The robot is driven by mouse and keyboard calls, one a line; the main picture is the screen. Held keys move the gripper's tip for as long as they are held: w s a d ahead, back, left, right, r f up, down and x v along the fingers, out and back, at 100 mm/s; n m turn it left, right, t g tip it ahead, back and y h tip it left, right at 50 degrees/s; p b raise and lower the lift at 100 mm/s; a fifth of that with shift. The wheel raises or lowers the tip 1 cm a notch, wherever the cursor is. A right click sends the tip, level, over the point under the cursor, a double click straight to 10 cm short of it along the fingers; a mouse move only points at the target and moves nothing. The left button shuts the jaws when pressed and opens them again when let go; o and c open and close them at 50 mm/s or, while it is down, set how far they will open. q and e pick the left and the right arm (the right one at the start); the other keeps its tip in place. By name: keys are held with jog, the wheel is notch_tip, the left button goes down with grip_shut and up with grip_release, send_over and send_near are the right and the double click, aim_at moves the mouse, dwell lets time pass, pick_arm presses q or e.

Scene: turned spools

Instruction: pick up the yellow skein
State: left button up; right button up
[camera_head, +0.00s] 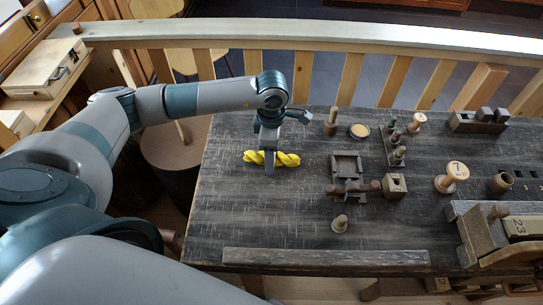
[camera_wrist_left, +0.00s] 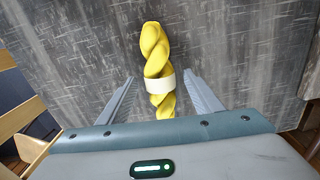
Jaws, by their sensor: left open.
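The yellow skein (camera_head: 286,159) is a twisted bundle lying on the left part of the dark table. In the left wrist view the skein (camera_wrist_left: 155,50) runs lengthwise between the fingers and has a white band around its lower part. My left gripper (camera_head: 270,168) is above the skein, with one finger showing in front of its middle. In the left wrist view the left gripper (camera_wrist_left: 160,80) is open, a finger on each side of the skein with gaps between. I cannot tell how far the fingertips are above the table. My right gripper is not in view.
The dark table (camera_head: 290,220) has a wooden strip (camera_head: 325,257) along its front edge. Wooden pegs and blocks stand right of the skein, including a small block (camera_head: 395,186) and a round-topped spool (camera_head: 455,172). A wooden railing (camera_head: 300,75) runs behind.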

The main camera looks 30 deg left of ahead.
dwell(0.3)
pick_arm(q)
jog(key=c, duration=1.1)
jog(key=shift+c, duration=0.2)
jog(key=shift+r, duration=0.15)
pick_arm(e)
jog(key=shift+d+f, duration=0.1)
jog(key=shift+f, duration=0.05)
